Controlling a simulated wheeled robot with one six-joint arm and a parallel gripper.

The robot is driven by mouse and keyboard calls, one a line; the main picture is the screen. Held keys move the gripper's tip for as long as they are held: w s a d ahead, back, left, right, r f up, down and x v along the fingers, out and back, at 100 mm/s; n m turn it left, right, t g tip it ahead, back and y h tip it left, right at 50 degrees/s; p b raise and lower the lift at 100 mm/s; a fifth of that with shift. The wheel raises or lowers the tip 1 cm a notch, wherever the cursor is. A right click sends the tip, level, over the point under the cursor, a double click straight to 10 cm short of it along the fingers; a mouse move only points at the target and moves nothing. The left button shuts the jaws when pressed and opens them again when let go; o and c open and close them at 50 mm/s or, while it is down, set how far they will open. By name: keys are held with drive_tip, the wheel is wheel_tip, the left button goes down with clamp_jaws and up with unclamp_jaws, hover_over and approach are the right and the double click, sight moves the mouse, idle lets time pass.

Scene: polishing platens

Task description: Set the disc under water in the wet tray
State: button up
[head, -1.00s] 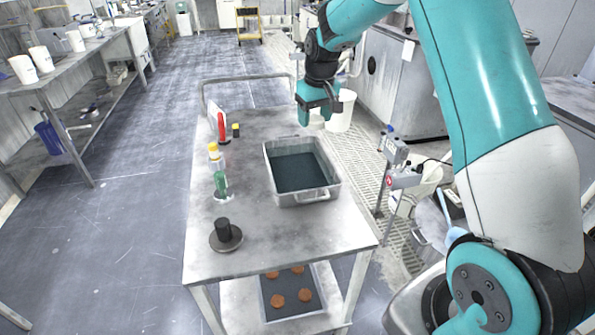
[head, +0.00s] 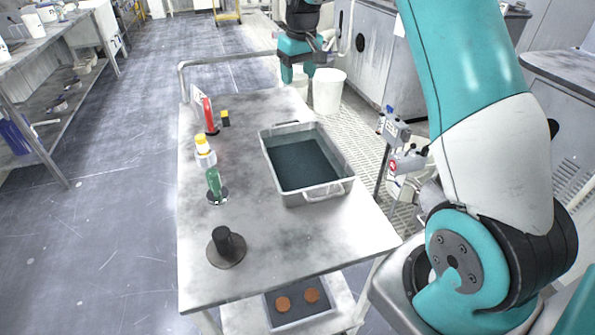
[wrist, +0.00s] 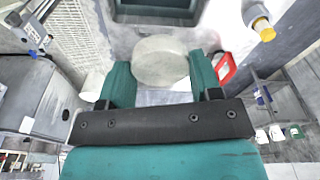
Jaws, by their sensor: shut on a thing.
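A pale round disc (wrist: 160,62) sits between the two fingers of my gripper (wrist: 160,82) in the wrist view. My gripper is shut on it. In the head view my gripper (head: 296,74) hangs beyond the table's back edge in the picture, near the white buckets, and I cannot make out the disc there. The wet tray (head: 347,172) is a grey metal tray with handles and dark water inside, standing on the right part of the table. The tray also shows at the top of the wrist view (wrist: 155,16), apart from the disc.
On the table (head: 300,245) stand a dark knobbed disc (head: 226,248), a green-bodied item (head: 214,183), a yellow-capped bottle (head: 204,150) and a red item (head: 208,115). A rail (head: 225,62) runs along the back. White bucket (head: 328,92) stands behind. The table's front right is clear.

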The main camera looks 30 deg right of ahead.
sight(297, 76)
drive_tip(key=f+b, duration=0.1)
drive_tip(key=f, duration=0.1)
drive_tip(key=w+f+b, duration=0.1)
drive_tip(key=shift+f+b, duration=0.35)
drive_tip(key=shift+b, duration=0.05)
wheel_tip(297, 76, down, 20)
drive_tip(key=shift+r+p, duration=0.1)
drive_tip(key=shift+p, duration=1.15)
drive_tip(key=o, duration=0.9)
drive_tip(key=shift+o, duration=0.4)
